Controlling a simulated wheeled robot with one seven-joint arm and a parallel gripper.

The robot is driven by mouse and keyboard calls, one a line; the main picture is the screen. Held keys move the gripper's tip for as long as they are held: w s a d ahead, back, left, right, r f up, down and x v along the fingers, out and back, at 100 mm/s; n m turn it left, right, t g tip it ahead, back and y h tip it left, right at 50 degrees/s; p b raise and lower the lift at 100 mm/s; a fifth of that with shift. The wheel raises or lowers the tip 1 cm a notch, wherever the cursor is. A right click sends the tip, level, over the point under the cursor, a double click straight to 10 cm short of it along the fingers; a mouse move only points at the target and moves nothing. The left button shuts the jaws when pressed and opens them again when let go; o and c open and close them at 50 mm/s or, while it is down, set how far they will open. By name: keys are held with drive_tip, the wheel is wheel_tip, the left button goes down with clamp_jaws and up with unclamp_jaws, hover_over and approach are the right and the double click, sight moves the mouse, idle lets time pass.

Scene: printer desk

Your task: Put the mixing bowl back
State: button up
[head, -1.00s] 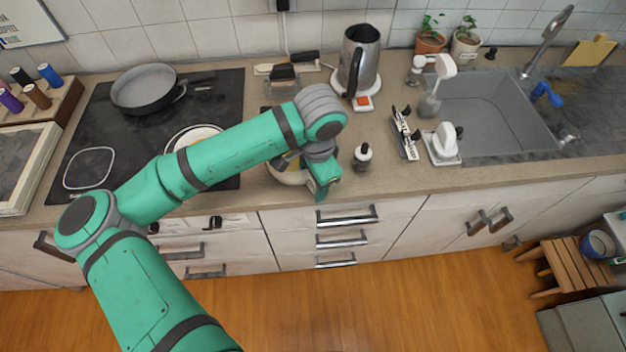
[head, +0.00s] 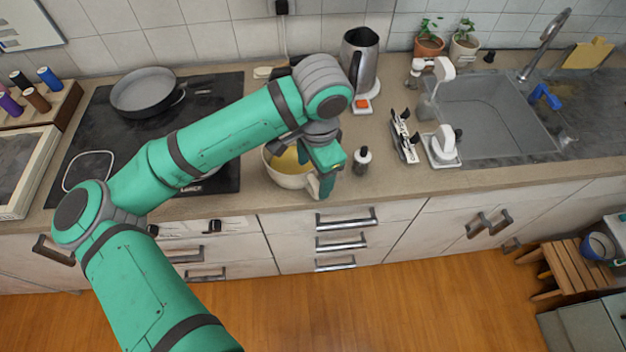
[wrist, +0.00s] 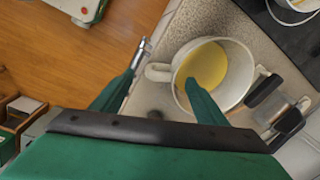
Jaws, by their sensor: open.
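The mixing bowl (head: 283,177) is white with a yellow inside and stands on the counter near its front edge, right of the cooktop. My arm hides part of it in the head view. In the wrist view the bowl (wrist: 242,62) shows its yellow inside and a handle (wrist: 158,72) on its left side. My gripper (head: 325,183) is at the bowl's right side. In the wrist view my gripper (wrist: 160,78) is open, with the handle between its two fingertips. I cannot tell whether either finger touches the bowl; the right fingertip overlaps its rim in view.
The cooktop (head: 215,108) with a grey pan (head: 145,90) is to the left. A kettle (head: 362,60) stands behind. The sink (head: 495,115) is to the right.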

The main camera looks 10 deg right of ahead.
drive_tip(key=r, duration=0.5)
drive_tip(key=shift+s+d+r, duration=0.1)
drive_tip(key=shift+s+r, duration=0.15)
drive_tip(key=shift+r, duration=0.1)
